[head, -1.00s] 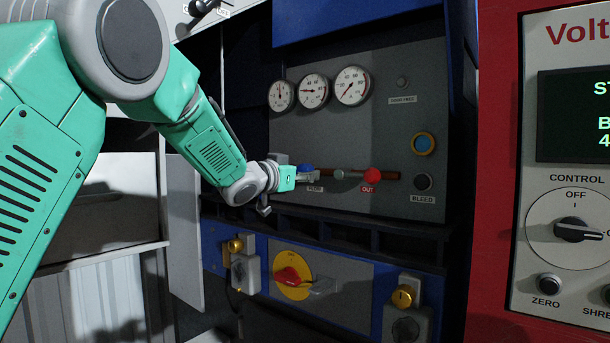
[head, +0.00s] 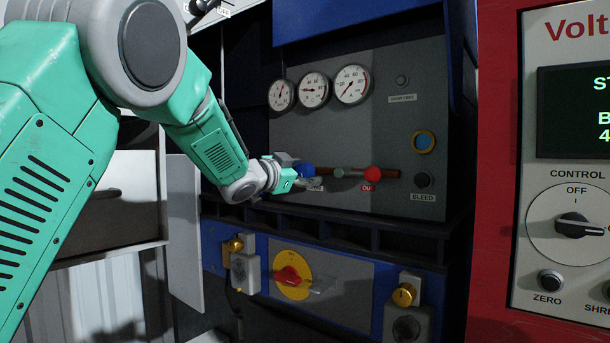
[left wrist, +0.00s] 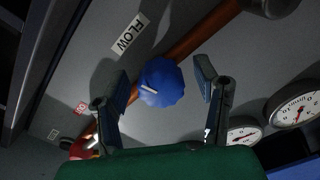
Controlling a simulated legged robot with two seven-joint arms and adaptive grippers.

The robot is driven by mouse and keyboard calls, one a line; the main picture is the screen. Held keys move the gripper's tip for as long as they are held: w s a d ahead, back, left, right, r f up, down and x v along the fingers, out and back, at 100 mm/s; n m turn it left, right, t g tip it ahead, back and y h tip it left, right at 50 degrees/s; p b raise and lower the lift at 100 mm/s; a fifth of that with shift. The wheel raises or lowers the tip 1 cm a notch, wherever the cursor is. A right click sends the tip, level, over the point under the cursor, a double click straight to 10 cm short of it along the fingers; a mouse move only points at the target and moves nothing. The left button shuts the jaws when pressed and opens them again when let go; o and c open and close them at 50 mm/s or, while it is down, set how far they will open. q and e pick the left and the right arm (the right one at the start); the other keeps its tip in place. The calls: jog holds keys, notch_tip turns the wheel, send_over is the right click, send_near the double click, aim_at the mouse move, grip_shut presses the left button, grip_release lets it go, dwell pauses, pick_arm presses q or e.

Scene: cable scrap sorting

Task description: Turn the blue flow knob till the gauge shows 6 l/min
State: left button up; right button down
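The blue flow knob (head: 306,169) sits on the grey panel, left of a red knob. In the left wrist view the knob (left wrist: 163,82) lies between my two spread fingers, with a white mark on its face and a FLOW label (left wrist: 130,34) beside it. My left gripper (head: 306,181) is open at the knob; in the left wrist view (left wrist: 162,86) gaps show between fingers and knob. The leftmost gauge (head: 281,95) shows in the left wrist view (left wrist: 296,108) with l/min-like lettering; its reading is too small to tell. My right gripper is not in view.
The red knob (head: 373,174) sits right of the blue one along a brown pipe (head: 392,174). Two more gauges (head: 313,90) (head: 352,84) are above. A dark ledge (head: 370,235) runs below the panel. A red cabinet (head: 497,170) stands at right.

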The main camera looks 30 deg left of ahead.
pick_arm(q)
jog(key=s+a, duration=0.1)
jog(key=s, duration=1)
jog(key=shift+s, duration=0.4)
jog(key=shift+f, duration=0.1)
